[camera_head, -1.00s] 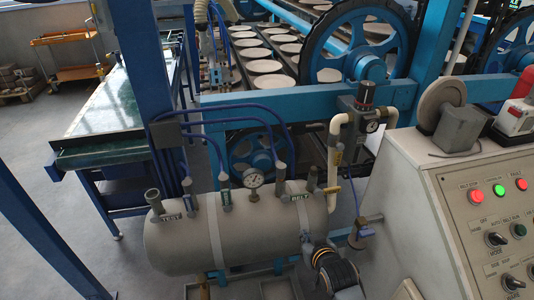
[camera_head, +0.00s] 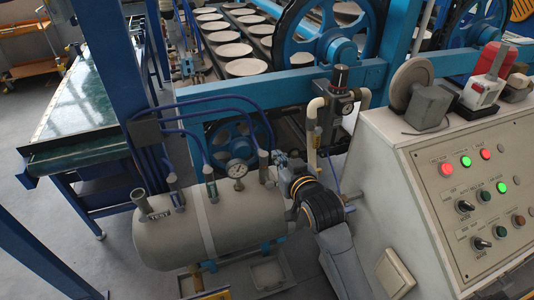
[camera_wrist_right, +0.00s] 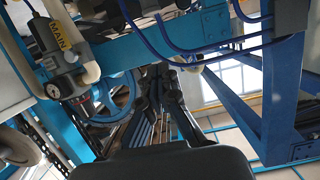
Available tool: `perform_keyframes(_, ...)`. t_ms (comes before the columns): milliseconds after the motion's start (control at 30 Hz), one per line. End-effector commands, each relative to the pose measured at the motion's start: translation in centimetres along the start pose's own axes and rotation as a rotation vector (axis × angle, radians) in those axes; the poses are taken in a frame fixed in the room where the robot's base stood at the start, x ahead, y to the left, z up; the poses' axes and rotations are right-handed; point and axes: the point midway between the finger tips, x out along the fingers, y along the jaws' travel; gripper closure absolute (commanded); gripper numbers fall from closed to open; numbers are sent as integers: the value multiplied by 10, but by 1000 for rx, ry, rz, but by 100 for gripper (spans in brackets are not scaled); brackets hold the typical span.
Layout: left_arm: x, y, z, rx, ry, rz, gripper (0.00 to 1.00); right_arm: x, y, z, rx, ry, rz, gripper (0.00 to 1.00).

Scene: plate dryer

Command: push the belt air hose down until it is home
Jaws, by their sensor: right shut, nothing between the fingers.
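The grey tank (camera_head: 165,245) lies on its side at lower middle in the head view. Blue air hoses curve down to its upright fittings. The rightmost of these, apparently the belt air hose (camera_head: 266,125), drops to a grey fitting (camera_head: 263,160) right of the gauge. My right gripper (camera_head: 287,163) is just right of that fitting, above the tank's right end; contact cannot be told. It is shut and empty, and its dark fingers show in the right wrist view (camera_wrist_right: 165,95). My arm hides the BELT label and the tank's right end. My left gripper is not in view.
The pressure gauge (camera_head: 237,169) stands left of the fitting. A pale pipe (camera_head: 313,130) with a regulator (camera_head: 340,102) rises behind my right gripper. The control panel (camera_head: 450,190) is at right, and a blue post (camera_head: 145,90) is at left.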

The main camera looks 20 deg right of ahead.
Motion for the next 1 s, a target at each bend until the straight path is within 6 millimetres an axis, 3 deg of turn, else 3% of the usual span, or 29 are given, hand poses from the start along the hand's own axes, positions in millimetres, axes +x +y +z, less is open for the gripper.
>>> perform_keyframes(567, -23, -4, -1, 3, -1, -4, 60, 93, 0, -3, 0, 0, -1, 100)
perform_keyframes(700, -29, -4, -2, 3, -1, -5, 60, 96, 0, 23, 1, -5, -1, 100)
perform_keyframes(1000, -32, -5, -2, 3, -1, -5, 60, 100, 0, 39, 1, 1, -1, 100)
